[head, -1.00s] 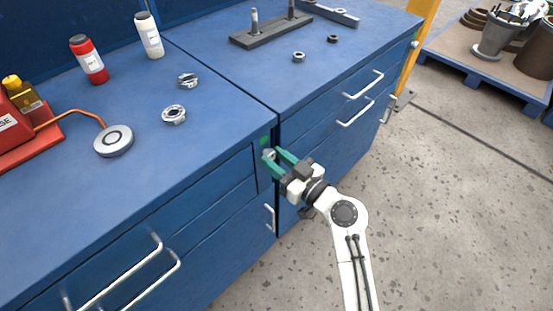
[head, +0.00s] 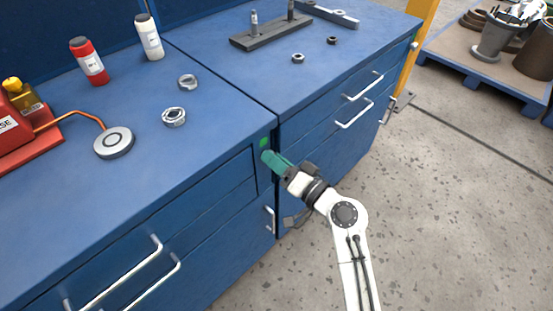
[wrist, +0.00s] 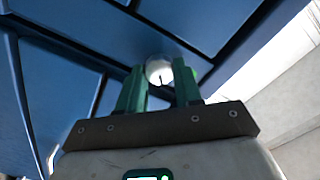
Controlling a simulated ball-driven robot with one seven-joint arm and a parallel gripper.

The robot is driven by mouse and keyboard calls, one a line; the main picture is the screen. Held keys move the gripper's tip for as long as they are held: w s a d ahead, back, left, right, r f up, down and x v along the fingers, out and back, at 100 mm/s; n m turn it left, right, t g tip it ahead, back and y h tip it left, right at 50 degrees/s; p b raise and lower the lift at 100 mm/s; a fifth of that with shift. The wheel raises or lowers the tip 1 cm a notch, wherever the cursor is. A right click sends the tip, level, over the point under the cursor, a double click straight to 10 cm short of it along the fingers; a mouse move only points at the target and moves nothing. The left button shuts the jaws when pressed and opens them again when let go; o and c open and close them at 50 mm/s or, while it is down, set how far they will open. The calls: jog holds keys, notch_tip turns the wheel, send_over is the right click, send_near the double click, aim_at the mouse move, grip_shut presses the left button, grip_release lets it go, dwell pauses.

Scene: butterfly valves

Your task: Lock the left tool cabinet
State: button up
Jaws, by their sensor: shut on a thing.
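The left tool cabinet (head: 215,205) is blue, with drawers and silver handles. A small bright green mark (head: 264,142) shows near the top of its right front edge. My gripper (head: 268,158) is at the front just below this mark, with its green fingers seen almost one behind the other. In the wrist view my gripper (wrist: 160,82) has its fingers either side of a round silver lock (wrist: 158,70) with a dark slot, and is shut on it. In the head view the fingers hide the lock.
The right cabinet (head: 335,120) stands beside it past a narrow gap. Two nuts (head: 174,117), a red bottle (head: 89,61), a white bottle (head: 149,38) and a round grey disc (head: 113,142) on an orange cable are on the left top.

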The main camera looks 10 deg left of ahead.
jog(key=shift+d+m+p, duration=0.1)
jog(key=shift+m+p, duration=1.3)
jog(key=shift+m, duration=2.6)
jog(key=shift+f, duration=0.1)
jog(key=o, duration=1)
jog(key=shift+o, duration=0.2)
jog(key=v, duration=1)
jog(key=shift+s+d, duration=0.25)
jog(key=shift+d, duration=0.05)
